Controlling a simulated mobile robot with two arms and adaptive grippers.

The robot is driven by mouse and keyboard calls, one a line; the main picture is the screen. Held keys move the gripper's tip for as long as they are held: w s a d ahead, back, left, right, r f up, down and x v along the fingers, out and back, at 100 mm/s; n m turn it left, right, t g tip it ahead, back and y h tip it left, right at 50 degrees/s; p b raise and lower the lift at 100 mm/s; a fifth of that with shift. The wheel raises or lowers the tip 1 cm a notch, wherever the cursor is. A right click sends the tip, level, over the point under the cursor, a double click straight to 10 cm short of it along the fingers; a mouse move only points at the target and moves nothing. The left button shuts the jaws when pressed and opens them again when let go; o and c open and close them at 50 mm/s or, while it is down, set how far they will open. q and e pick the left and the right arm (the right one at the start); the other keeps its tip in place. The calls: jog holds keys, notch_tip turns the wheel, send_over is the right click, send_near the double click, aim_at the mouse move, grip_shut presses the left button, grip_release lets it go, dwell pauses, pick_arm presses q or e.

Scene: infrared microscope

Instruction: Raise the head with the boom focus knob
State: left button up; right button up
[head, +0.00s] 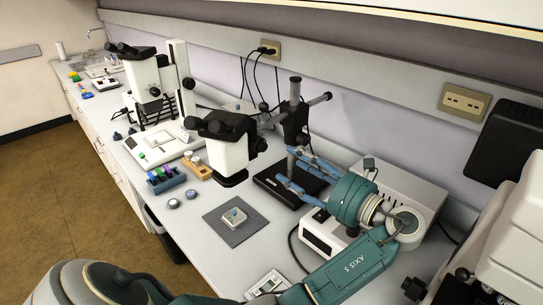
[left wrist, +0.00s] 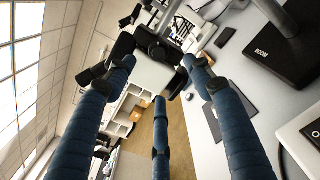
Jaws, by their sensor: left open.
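The white and black microscope head (head: 228,150) hangs from the boom arm (head: 318,99) over the bench, left of the boom's upright post (head: 294,95). A dark knob (head: 261,145) shows at its right side, probably the boom focus knob. My left gripper (head: 290,168) is open and empty, with its blue fingers pointing toward the head from the right, above the black boom base (head: 264,183). In the left wrist view, the three spread fingers (left wrist: 160,80) frame the head (left wrist: 146,72). I cannot tell whether any finger touches it. My right gripper is not in view.
A white box instrument (head: 398,184) stands near my left wrist. Another microscope (head: 143,78) is farther back. The bench front has some free room.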

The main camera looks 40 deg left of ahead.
aim_at(264, 150)
pick_arm(q)
jog(key=a, duration=0.7)
jog(key=a+p, duration=0.1)
jog(key=a, duration=0.2)
jog(key=shift+w+a, duration=0.25)
jog(key=shift+a, duration=0.15)
jog(key=shift+f, duration=0.1)
jog(key=c, duration=1.1)
